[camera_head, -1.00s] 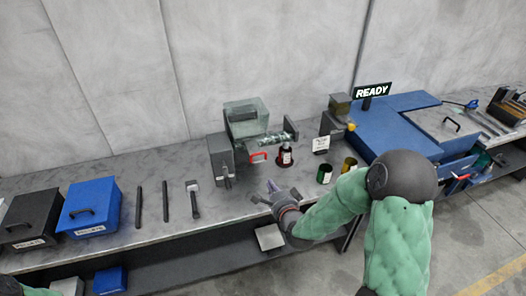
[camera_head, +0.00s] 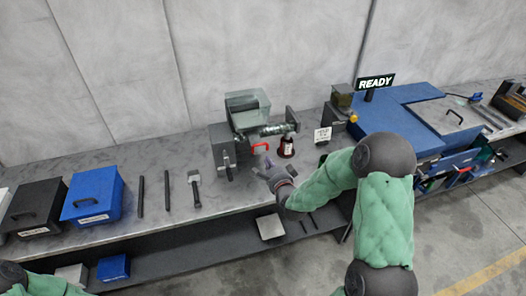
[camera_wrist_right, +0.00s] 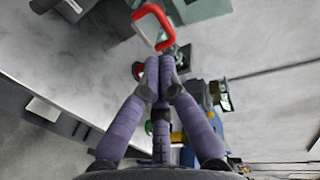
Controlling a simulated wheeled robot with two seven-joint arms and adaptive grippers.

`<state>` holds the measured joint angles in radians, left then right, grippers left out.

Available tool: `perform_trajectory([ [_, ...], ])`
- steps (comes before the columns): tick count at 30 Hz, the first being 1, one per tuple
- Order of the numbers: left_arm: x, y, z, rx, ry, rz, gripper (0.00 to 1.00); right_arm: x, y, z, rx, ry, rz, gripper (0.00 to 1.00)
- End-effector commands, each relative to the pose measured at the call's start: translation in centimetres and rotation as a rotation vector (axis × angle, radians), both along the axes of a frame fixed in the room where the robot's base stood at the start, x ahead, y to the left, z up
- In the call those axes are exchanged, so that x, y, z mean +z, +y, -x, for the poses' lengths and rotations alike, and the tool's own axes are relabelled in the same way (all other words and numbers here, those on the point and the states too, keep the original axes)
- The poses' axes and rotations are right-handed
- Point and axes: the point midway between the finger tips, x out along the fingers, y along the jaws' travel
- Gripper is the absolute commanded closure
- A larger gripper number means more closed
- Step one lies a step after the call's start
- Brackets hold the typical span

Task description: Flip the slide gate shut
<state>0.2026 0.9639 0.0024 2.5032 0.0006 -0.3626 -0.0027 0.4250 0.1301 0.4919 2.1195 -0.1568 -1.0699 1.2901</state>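The slide gate's red handle (camera_head: 260,147) stands out from the front of a grey machine with a clear hopper (camera_head: 247,103). The red loop also shows in the right wrist view (camera_wrist_right: 155,27), just beyond my fingertips. My right gripper (camera_head: 264,167) is just below and in front of the handle. In the wrist view its purple fingers (camera_wrist_right: 159,63) are drawn together at the tips with nothing seen between them. Whether the tips touch the loop I cannot tell. My left gripper is out of view; only part of that arm shows at the lower left.
A dark red-based bottle (camera_head: 287,148) stands right of the handle. A small white sign (camera_head: 322,135) is further right, near the blue machine (camera_head: 400,122). Dark tools (camera_head: 194,188), a blue box (camera_head: 92,196) and a black box (camera_head: 36,207) lie left on the grey bench.

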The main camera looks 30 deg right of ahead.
Motion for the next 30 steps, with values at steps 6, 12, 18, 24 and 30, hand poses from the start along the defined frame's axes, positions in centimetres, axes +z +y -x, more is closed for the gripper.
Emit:
perform_trajectory([
  [6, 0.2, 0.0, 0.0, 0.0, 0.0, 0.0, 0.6, -0.8, -0.9, -3.6, -0.001, 0.001, 0.0, 1.0],
  [12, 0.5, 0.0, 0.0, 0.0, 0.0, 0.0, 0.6, -1.2, -1.5, -6.1, -0.001, 0.0, -0.001, 1.0],
  [18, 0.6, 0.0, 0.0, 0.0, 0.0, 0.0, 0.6, -1.5, -1.8, -7.4, 0.0, 0.001, -0.001, 1.0],
  [24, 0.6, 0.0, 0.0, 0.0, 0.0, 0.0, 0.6, -1.5, -1.9, -7.7, -0.001, 0.0, -0.001, 1.0],
  [30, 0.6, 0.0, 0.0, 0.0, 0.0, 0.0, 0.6, -1.6, -1.9, -7.7, -0.001, 0.0, 0.0, 1.0],
])
